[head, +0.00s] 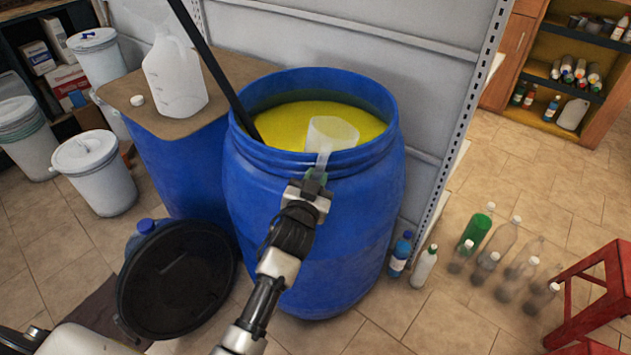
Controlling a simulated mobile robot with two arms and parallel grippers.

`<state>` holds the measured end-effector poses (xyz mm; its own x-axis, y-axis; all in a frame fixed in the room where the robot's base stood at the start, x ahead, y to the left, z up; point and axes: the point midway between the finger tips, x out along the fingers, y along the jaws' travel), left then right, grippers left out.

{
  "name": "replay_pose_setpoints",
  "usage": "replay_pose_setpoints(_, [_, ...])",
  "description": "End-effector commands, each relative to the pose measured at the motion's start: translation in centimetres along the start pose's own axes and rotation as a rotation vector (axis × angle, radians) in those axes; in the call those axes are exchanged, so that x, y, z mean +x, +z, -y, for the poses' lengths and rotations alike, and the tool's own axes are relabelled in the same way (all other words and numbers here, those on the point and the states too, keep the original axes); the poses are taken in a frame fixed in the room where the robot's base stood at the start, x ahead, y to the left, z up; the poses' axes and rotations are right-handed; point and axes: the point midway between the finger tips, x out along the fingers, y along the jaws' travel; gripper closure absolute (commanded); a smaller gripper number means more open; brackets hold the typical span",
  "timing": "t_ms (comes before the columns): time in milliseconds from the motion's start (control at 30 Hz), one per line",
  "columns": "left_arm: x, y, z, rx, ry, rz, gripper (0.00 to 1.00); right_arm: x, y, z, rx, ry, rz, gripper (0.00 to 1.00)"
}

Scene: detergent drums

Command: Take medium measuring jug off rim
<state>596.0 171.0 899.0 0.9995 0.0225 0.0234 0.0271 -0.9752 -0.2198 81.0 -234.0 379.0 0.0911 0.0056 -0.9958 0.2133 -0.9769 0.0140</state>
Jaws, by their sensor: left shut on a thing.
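The measuring jug (332,133) is translucent white and sits at the near rim of the open blue drum (310,220), with its cup over the yellow liquid (285,124). Its pale handle points toward me over the rim. My left gripper (316,178) is shut on the handle just outside the rim. I cannot tell whether the jug still touches the rim. The fingertips partly hide the handle's end. My right gripper is not in view.
A dark pole (222,75) leans in the drum at left. A board (165,118) on a second blue drum holds a clear jug (174,78). A black lid (180,278) leans below. Bottles (475,232) stand on the floor at right, near a red stool (600,300).

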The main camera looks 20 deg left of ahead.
Motion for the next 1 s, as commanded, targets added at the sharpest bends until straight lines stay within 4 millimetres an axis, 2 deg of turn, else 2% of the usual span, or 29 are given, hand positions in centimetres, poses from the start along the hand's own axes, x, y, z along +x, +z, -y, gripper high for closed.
replay_pose_setpoints(33, [0.0, 0.1, 0.0, -0.009, -0.003, -0.012, 1.0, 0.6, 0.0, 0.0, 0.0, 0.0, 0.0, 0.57])
replay_pose_setpoints(1000, [0.3, -1.4, 0.4, -0.162, -0.046, -0.189, 1.0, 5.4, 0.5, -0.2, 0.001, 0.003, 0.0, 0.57])
